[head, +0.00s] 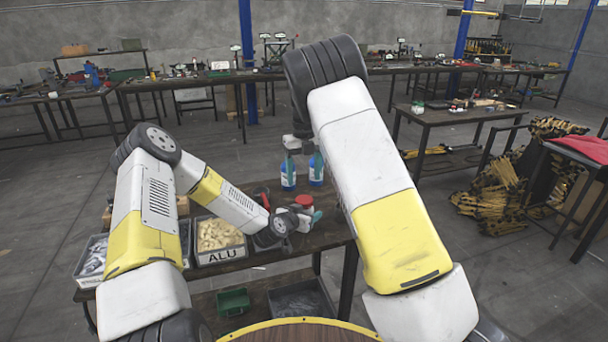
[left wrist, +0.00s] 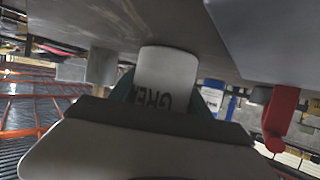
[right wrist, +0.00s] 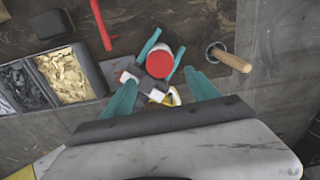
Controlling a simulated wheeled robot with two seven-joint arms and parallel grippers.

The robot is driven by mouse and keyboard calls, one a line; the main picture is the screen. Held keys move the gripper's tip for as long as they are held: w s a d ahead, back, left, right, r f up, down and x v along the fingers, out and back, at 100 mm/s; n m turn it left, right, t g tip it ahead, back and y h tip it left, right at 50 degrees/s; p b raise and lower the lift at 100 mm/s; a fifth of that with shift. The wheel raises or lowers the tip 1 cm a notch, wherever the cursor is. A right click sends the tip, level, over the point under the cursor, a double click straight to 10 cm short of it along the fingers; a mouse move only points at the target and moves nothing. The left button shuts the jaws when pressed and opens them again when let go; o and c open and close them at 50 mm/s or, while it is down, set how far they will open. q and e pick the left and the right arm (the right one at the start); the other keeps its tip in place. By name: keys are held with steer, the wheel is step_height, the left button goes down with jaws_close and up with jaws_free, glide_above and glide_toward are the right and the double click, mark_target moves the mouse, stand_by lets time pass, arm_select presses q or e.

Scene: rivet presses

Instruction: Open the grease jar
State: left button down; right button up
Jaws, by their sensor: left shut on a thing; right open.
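The grease jar is white, with dark lettering that shows upside down in the left wrist view (left wrist: 165,68). Its red lid (head: 304,200) shows from above in the right wrist view (right wrist: 159,63). My left gripper (head: 303,214) is shut on the jar's body, its teal fingers on either side below the lid. The jar stands upright on the workbench (head: 335,232). My right gripper (right wrist: 160,92) is open and empty, above the bench on the near side of the lid in its wrist view. In the head view my right arm partly hides it.
A bin marked ALU (head: 220,256) with pale pieces stands left of the jar, beside a grey bin (head: 92,262). Blue bottles (head: 288,176) stand behind the jar.

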mark_target(302, 200)
steer(key=shift+f, duration=0.15)
step_height(302, 200, down, 8)
steer(key=shift+r, duration=0.2)
steer(key=shift+c, duration=0.2)
steer(key=c, duration=1.4)
steer(key=o, duration=1.5)
steer(key=shift+a, duration=0.1)
steer(key=shift+s+a, duration=0.1)
steer(key=shift+r, duration=0.1)
